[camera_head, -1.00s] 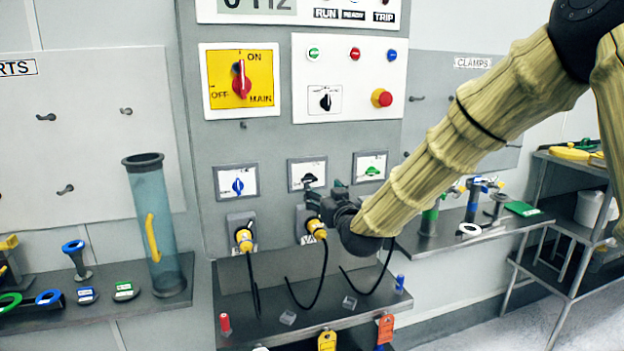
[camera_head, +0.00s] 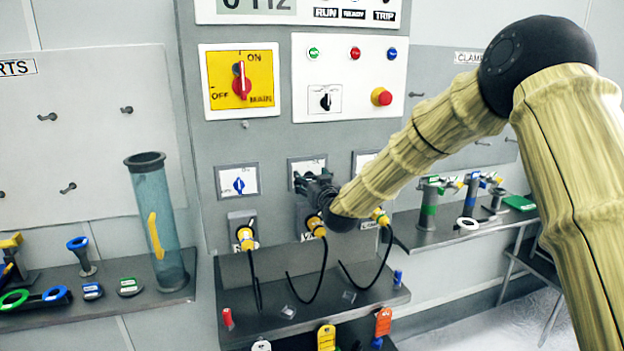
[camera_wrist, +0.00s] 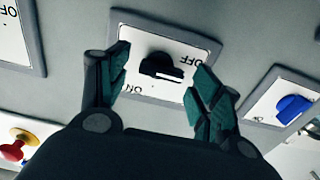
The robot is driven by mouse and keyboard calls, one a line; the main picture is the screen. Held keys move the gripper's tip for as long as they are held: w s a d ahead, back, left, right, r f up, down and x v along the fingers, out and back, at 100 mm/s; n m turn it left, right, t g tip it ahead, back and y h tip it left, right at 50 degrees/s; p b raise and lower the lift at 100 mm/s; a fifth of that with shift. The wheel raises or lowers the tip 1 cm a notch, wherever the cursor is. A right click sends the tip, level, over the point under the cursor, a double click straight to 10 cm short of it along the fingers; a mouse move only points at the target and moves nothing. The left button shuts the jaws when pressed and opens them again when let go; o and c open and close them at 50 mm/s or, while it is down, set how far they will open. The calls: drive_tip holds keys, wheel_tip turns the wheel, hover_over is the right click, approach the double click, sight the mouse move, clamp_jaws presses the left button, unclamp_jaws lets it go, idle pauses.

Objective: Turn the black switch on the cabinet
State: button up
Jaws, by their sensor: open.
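The black switch (camera_wrist: 162,68) sits on a white plate with a grey frame, marked ON and OFF, seen upside down in the wrist view. Its handle lies nearly level in that view. My gripper (camera_wrist: 163,73) is open, with one finger on each side of the switch; I cannot tell whether either finger touches it. In the head view my gripper (camera_head: 314,186) is in front of the middle plate (camera_head: 306,162) of the lower row and hides the black switch there.
A blue switch (camera_head: 239,185) is left of my gripper; it also shows in the wrist view (camera_wrist: 293,108). The right plate (camera_head: 362,160) is partly hidden by my arm. Yellow plugs (camera_head: 246,239) with black cables hang below. A red emergency button (camera_head: 381,97) is above.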

drive_tip(key=c, duration=1)
drive_tip(key=shift+c, duration=0.2)
drive_tip(key=shift+f+m+b, duration=0.1)
drive_tip(key=shift+m+b, duration=0.3)
drive_tip(key=shift+b, duration=0.2)
drive_tip(key=m+b, duration=0.2)
drive_tip(key=b, duration=0.1)
drive_tip(key=shift+d+f+m, duration=0.15)
drive_tip(key=shift+m, duration=0.25)
drive_tip(key=m+b, duration=0.5)
drive_tip(key=shift+d+b, duration=0.1)
drive_tip(key=shift+b, duration=0.3)
drive_tip(key=shift+w+d+m+b, duration=0.1)
drive_tip(key=shift+d+m+b, duration=0.05)
drive_tip(key=shift+m+b, duration=4.05)
drive_tip(key=shift+m+p, duration=0.3)
drive_tip(key=shift+m, duration=0.3)
